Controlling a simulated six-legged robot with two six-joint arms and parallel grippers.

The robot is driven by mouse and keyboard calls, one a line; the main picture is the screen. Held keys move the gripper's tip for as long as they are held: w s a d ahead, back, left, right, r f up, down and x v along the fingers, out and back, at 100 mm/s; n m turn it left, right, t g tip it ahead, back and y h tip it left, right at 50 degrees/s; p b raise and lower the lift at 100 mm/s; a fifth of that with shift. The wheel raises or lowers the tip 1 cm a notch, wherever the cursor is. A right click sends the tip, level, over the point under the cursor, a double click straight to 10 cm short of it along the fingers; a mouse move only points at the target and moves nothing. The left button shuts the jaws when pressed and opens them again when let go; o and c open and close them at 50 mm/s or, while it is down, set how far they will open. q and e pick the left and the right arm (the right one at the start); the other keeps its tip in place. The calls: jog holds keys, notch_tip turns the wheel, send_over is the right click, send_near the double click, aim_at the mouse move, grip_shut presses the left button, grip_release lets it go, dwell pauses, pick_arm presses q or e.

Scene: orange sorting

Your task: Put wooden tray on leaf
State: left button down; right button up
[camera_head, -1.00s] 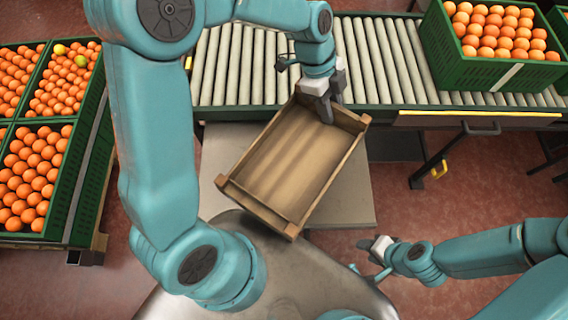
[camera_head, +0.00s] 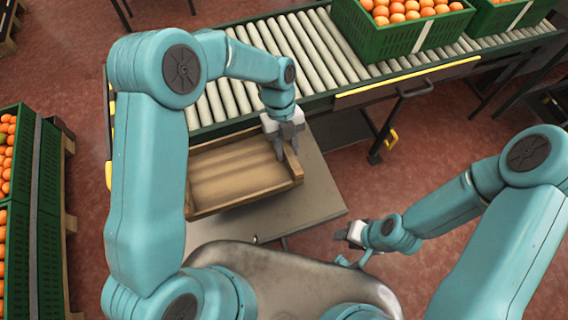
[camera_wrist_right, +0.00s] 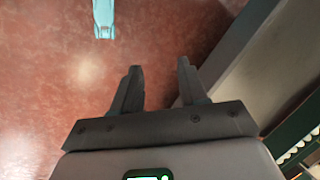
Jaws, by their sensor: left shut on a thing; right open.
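The wooden tray (camera_head: 235,178) is an empty brown crate left of centre in the head view. The leaf (camera_head: 318,198) is a flat grey panel beside the conveyor. The tray lies over it in the picture; I cannot tell whether it rests on it or hangs just above. My right gripper (camera_head: 346,240) is low at the lower right, apart from the tray. The right wrist view shows its fingers (camera_wrist_right: 158,85) open and empty.
A roller conveyor (camera_head: 300,48) runs behind the leaf. Green crates of oranges (camera_head: 398,35) stand on it at the right. More orange crates (camera_head: 42,190) stand at the far left. A black handle (camera_head: 405,90) juts from the conveyor.

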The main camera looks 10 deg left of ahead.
pick_arm(q)
notch_tip(320, 180, down, 10)
jog(key=shift+r, duration=0.1)
jog(key=shift+b, duration=0.3)
jog(key=c, duration=0.8)
grip_release()
jog(key=shift+c, duration=0.2)
jog(key=v, duration=1.2)
jog(key=shift+s, duration=0.15)
jog(key=shift+s, duration=0.1)
